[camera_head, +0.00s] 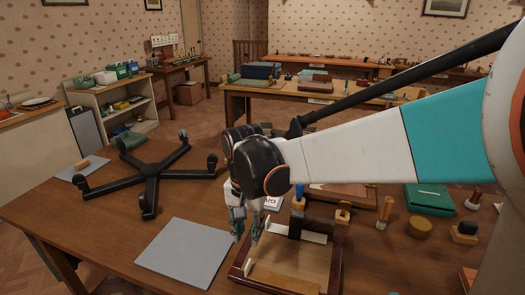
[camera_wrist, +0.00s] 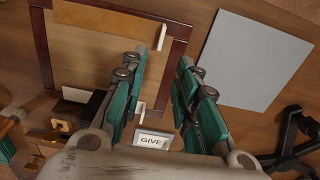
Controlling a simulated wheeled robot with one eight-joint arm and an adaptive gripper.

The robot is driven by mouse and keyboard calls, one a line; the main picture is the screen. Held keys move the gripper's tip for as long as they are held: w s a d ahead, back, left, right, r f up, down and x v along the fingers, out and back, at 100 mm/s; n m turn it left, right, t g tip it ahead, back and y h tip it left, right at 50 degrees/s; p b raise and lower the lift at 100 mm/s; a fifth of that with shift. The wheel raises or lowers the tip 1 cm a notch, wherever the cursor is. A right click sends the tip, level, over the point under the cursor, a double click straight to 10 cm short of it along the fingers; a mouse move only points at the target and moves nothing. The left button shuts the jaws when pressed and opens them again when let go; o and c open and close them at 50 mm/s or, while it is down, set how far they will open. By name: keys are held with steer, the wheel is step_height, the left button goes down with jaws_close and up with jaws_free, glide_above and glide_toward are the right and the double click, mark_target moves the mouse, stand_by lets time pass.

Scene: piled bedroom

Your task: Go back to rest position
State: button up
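My gripper (camera_head: 247,238) hangs fingers-down over the desk, near the left edge of a framed wooden tray (camera_head: 336,262). In the wrist view my gripper (camera_wrist: 164,58) has its two teal-sided fingers apart, with nothing between the tips. The dark-rimmed tray (camera_wrist: 180,37) lies beyond the fingers there. A white card reading "GIVE" (camera_wrist: 151,142) shows below, between the finger bases; in the head view it is partly hidden by my gripper.
A grey flat sheet (camera_head: 187,252) lies left of my gripper. A black star-shaped wheeled base (camera_head: 150,171) stands on the desk further left. A green box (camera_head: 430,200), a round tin (camera_head: 419,227) and wooden-handled stamps stand at right. Bare desk lies at front left.

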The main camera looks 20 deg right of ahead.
steer(key=s+d+r+n+t, duration=0.2)
steer(key=s+d+n+t, duration=0.1)
steer(key=s, duration=0.3)
steer(key=s+d+r+n+t, duration=0.2)
steer(key=s+d+n+t, duration=0.2)
steer(key=s, duration=0.3)
steer(key=shift+s+r, duration=0.3)
steer(key=shift+r, duration=0.1)
steer(key=shift+d, duration=0.1)
stand_by(0.4)
